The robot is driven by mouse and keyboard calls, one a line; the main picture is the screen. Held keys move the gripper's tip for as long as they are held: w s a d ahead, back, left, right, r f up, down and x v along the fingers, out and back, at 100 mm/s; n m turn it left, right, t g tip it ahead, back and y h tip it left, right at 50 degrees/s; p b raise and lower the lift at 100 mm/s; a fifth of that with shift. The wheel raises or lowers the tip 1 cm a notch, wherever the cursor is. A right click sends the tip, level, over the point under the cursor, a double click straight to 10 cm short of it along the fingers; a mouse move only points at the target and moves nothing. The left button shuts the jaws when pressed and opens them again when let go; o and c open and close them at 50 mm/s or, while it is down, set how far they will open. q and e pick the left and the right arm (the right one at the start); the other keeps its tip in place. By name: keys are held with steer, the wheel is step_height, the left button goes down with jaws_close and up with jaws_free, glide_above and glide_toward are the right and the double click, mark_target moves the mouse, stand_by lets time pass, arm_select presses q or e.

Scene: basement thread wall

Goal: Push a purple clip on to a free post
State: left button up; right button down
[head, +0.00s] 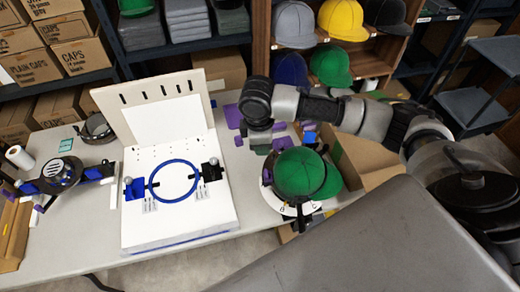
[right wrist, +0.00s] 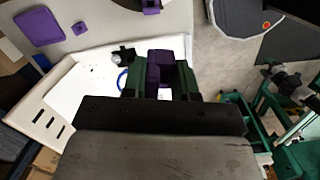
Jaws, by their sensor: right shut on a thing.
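My right gripper (head: 262,149) points down beside the green cap, between it and the white board. In the right wrist view my right gripper (right wrist: 160,82) has green fingers shut on a purple clip (right wrist: 154,74). The clip is held clear of the board in that view. Loose purple pieces lie on the table, one flat piece (head: 233,116) and one small piece (head: 238,141). They also show in the wrist view as a flat purple piece (right wrist: 39,26) and a small one (right wrist: 80,28). I cannot make out a free post. My left gripper is not in view.
A white board (head: 145,222) with a blue hoop (head: 173,161) in black and blue holders stands on the grey table (head: 95,245). A green cap (head: 300,172) sits on a round stand. A black and blue fixture (head: 62,175) is at left; an open cardboard box (head: 365,160) is at right.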

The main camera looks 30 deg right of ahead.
steer(key=w+d+f+n+t+p, duration=0.1)
steer(key=w+d+f+n+p, duration=0.15)
steer(key=w+d+n, duration=0.55)
steer(key=n+b, duration=0.3)
steer(key=b, duration=0.9)
glide_toward(275, 156)
step_height(275, 156, down, 5)
steer(key=shift+w+d+f+t, duration=0.15)
steer(key=shift+w+f, duration=0.1)
steer(key=shift+f, duration=0.4)
steer(key=shift+w+d+f+t, duration=0.15)
steer(key=shift+w+f, duration=0.1)
steer(key=shift+f, duration=0.4)
steer(key=shift+s+f, duration=0.1)
steer(key=shift+f, duration=0.2)
